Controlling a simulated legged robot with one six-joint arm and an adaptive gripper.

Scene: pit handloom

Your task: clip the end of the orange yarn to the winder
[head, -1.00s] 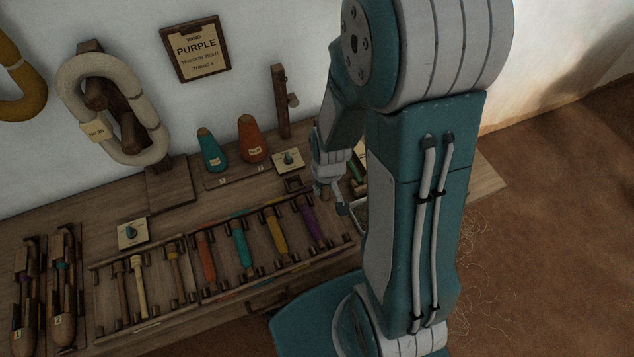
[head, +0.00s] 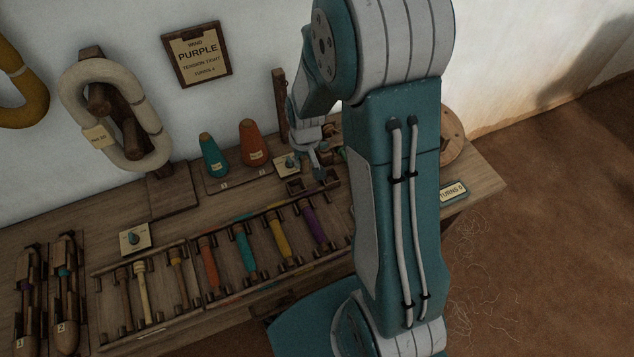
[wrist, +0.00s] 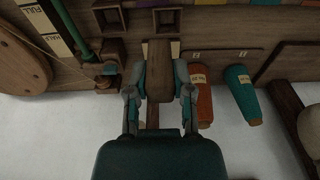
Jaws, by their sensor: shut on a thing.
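My gripper (head: 322,174) is over the back right of the bench. In the wrist view its fingers (wrist: 160,88) are shut on a brown wooden piece (wrist: 162,70), which covers part of a pale dial card. The orange cone (head: 254,143) stands near the wall, right of a teal cone; in the wrist view the orange cone (wrist: 204,98) is just right of the fingers. I cannot make out its yarn end. The winder's round wooden wheel (head: 453,130) is partly behind my arm; the wrist view shows this wheel (wrist: 20,65) and a green spindle (wrist: 76,28) at left.
A wooden post (head: 279,105) rises near the wall. A dial card (head: 287,163) and small square boxes (wrist: 109,20) are close to my gripper. A rack of bobbins (head: 243,247) fills the bench front.

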